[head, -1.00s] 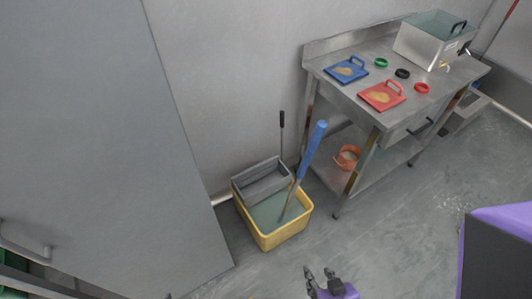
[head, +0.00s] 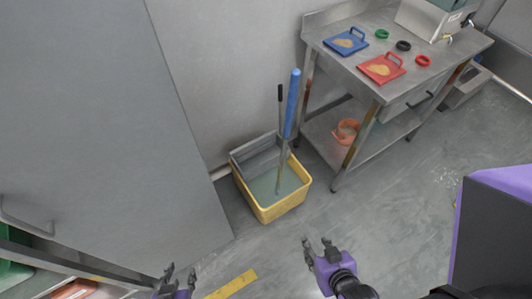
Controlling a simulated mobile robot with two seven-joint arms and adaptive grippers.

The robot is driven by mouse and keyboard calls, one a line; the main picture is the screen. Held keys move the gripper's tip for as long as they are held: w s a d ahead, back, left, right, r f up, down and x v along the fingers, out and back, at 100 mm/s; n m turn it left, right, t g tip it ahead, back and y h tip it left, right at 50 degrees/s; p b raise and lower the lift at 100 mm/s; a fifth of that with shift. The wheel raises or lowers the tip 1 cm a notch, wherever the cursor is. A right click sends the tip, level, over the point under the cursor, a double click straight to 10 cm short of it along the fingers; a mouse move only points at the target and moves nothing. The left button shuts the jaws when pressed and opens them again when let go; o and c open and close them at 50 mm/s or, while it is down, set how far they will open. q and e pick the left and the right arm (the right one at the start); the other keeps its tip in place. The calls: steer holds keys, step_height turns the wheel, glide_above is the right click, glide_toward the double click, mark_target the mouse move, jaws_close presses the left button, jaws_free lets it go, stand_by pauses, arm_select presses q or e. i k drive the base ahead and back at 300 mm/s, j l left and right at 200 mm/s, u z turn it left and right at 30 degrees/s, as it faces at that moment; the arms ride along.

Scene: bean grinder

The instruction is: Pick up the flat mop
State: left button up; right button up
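The mop (head: 292,103) has a thick blue handle and a thin metal pole. It stands nearly upright, leaning a little to the right, with its lower end in the yellow bucket (head: 276,213). Its head is hidden in the greenish water, so I cannot see whether it is flat. My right gripper (head: 316,242) is open and empty, in front of the bucket and to its right, apart from the mop. My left gripper (head: 180,273) is open and empty at the bottom edge, left of the bucket and farther from the mop.
A thin black-topped rod (head: 280,94) stands close beside the mop at the grey wringer (head: 256,157). A steel table (head: 345,75) with blue and red lidded trays stands to the right, an orange bucket (head: 345,134) on its shelf. A grey cabinet door (head: 105,140) fills the left. Yellow tape (head: 231,284) marks the floor.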

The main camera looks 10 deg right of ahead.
mark_target(295, 73)
steer(key=i+l+u, duration=0.15)
steer(key=l, duration=0.3)
steer(key=l+u, duration=0.15)
steer(key=l, duration=0.3)
steer(key=i+l+u, duration=0.15)
steer(key=l, duration=0.3)
